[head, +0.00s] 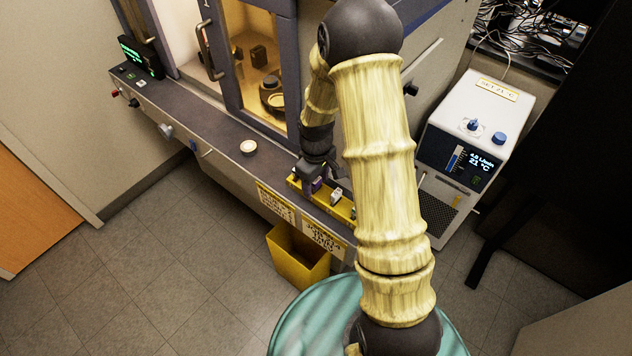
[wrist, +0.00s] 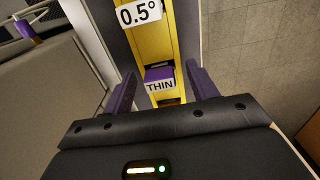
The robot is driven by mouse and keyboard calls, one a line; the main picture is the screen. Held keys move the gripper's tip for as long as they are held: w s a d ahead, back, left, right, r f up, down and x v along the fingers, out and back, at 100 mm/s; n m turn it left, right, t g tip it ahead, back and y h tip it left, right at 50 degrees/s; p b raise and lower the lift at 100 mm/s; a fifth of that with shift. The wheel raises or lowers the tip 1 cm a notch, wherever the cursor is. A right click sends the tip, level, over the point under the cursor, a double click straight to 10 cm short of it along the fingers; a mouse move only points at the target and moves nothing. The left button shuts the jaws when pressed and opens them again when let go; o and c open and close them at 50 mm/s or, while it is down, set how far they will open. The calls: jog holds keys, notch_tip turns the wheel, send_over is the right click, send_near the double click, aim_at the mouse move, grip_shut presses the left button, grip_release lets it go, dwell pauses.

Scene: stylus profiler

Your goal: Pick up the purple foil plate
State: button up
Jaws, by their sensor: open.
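The purple foil plate (wrist: 158,74) sits in a yellow rack (wrist: 152,45). It carries a white label reading "THIN". In the wrist view my gripper (wrist: 160,80) is open, with one purple finger on each side of the plate and a gap to it on both sides. In the head view my gripper (head: 314,180) is low over the left part of the yellow rack (head: 343,208) on the instrument's front ledge. There the plate cannot be told apart from my purple fingers.
A piece labelled "0.5°" (wrist: 139,12) stands farther along the rack. A small round white dish (head: 248,148) sits on the ledge (head: 215,125) to the left. A yellow bin (head: 298,258) is below the ledge. A white control unit (head: 470,140) stands at right.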

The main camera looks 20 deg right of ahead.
jog(key=shift+d+f, duration=0.1)
jog(key=shift+f, duration=0.05)
dwell(0.4)
jog(key=c, duration=1.1)
jog(key=shift+o, duration=0.2)
jog(key=shift+r, duration=0.45)
notch_tip(320, 180, up, 9)
jog(key=shift+r+b, duration=0.1)
jog(key=shift+b, duration=0.6)
